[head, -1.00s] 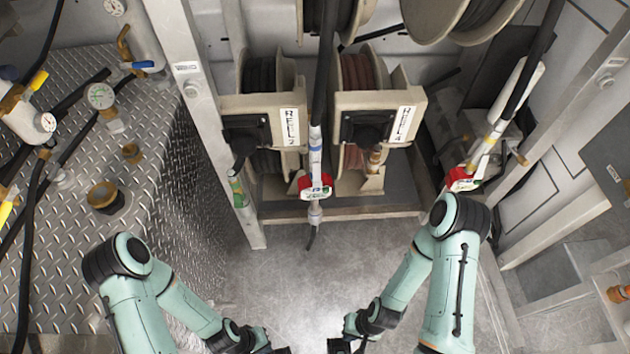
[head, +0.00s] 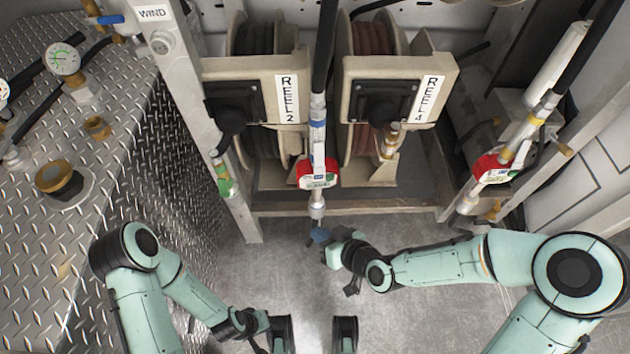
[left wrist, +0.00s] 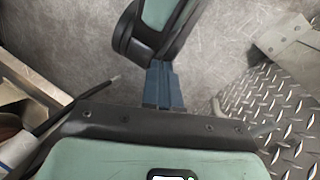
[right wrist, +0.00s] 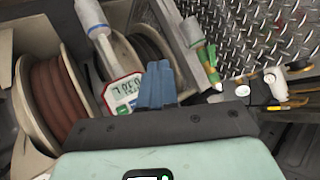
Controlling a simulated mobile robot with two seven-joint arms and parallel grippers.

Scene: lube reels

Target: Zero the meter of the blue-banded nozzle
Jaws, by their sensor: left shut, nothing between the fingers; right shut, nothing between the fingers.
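The blue-banded nozzle (head: 318,122) hangs upright on a black hose in the middle of the head view, between the two reels. Its red-framed meter (head: 318,173) has a pale face. In the right wrist view the meter (right wrist: 124,92) shows a lit display with digits too small to read surely. My right gripper (head: 320,236) is shut and empty, its blue fingertips just below the nozzle's lower end in the head view. In the right wrist view the fingers (right wrist: 158,85) overlap the meter's edge; contact cannot be told. My left gripper (left wrist: 165,85) is shut and empty over bare floor.
Reel 2 (head: 262,88) and reel 4 (head: 395,88) stand behind the nozzle. A green-banded nozzle (head: 223,178) hangs left, and a yellow-banded one (head: 505,155) with a red meter hangs right. A diamond-plate tank (head: 60,230) fills the left side. The front floor is clear.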

